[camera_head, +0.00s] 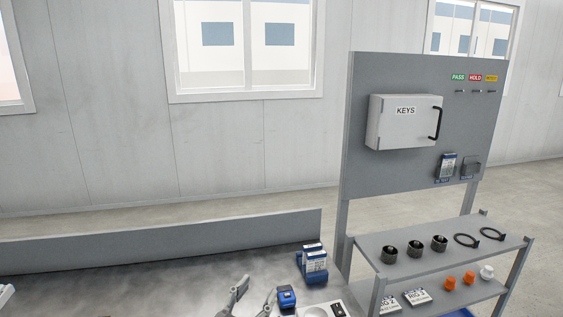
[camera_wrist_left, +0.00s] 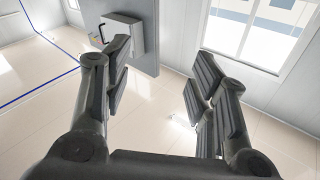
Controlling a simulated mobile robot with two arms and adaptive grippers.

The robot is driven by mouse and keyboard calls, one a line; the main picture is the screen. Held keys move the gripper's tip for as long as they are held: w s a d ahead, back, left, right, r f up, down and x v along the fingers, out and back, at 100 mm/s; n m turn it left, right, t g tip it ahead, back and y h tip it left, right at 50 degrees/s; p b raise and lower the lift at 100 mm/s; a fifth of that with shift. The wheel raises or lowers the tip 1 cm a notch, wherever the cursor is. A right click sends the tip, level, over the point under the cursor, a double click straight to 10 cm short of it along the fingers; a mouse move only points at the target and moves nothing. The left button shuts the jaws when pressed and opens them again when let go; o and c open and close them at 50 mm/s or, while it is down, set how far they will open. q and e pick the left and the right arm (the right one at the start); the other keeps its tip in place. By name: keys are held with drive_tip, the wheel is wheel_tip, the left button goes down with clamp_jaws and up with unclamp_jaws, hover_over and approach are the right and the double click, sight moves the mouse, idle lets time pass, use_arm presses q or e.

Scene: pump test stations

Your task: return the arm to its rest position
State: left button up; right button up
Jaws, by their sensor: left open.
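My left gripper (camera_head: 256,292) shows at the bottom of the head view, in front of the metal bench. Its two dark grey fingers stand apart. In the left wrist view the same gripper (camera_wrist_left: 160,75) is open with nothing between its fingers; floor and wall show through the gap. A small blue device (camera_head: 287,298) appears just right of the fingers in the head view. Whether they touch cannot be told. My right gripper is not in view.
A blue-and-white holder (camera_head: 315,266) stands on the bench (camera_head: 190,270). At right is a shelf rack (camera_head: 450,250) with black rings, orange caps and labelled cards. Above it a grey panel (camera_head: 365,180) carries a KEYS box (camera_head: 404,125). The bench's left part looks mostly clear.

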use_arm(q)
drive_tip(key=s+a+f+n+g+y, duration=0.4)
drive_tip(key=s+a+f+n+y, duration=0.3)
drive_tip(key=s+a+f+y, duration=0.3)
drive_tip(key=s+a+f+g+h, duration=0.1)
drive_tip(key=s+a+f+g, duration=0.15)
drive_tip(key=s, duration=0.55)
drive_tip(key=s+a+f+m+g, duration=0.1)
drive_tip(key=s+f+g, duration=0.1)
drive_tip(key=s+g, duration=0.35)
drive_tip(key=s+a+f+g+h, duration=0.1)
drive_tip(key=s+f, duration=0.2)
drive_tip(key=s, duration=0.6)
wheel_tip(320, 180, down, 26)
drive_tip(key=s+g+b, duration=0.1)
drive_tip(key=s+g, duration=0.1)
drive_tip(key=s+a+f+g, duration=0.1)
drive_tip(key=s+a+f, duration=0.2)
drive_tip(key=s+f, duration=1.4)
drive_tip(key=shift+f+m+b, duration=0.4)
drive_tip(key=shift+f+b, duration=0.05)
drive_tip(key=shift+f, duration=0.15)
